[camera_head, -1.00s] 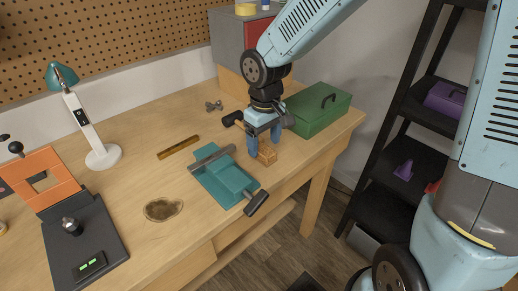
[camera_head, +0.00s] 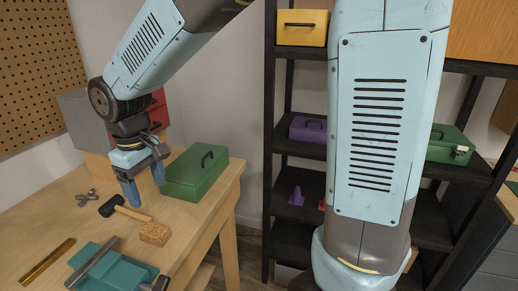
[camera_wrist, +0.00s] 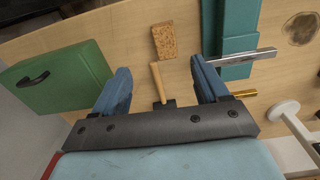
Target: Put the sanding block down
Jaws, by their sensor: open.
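The sanding block (camera_head: 155,234), a small tan-brown speckled block, lies on the wooden workbench (camera_head: 38,228) near its front edge. It also shows in the wrist view (camera_wrist: 164,41), ahead of the fingers and apart from them. My gripper (camera_head: 145,195) has blue fingers and is open and empty, held above the bench behind the block. In the wrist view the two fingers (camera_wrist: 162,85) stand wide apart, with the handle of a mallet (camera_wrist: 158,82) seen between them.
The mallet (camera_head: 110,206) lies beside the block. A green toolbox (camera_head: 195,178) stands right of my gripper. A teal vise (camera_head: 110,273) and a brass-coloured bar (camera_head: 46,262) lie in front. A black shelf (camera_head: 268,150) stands to the right.

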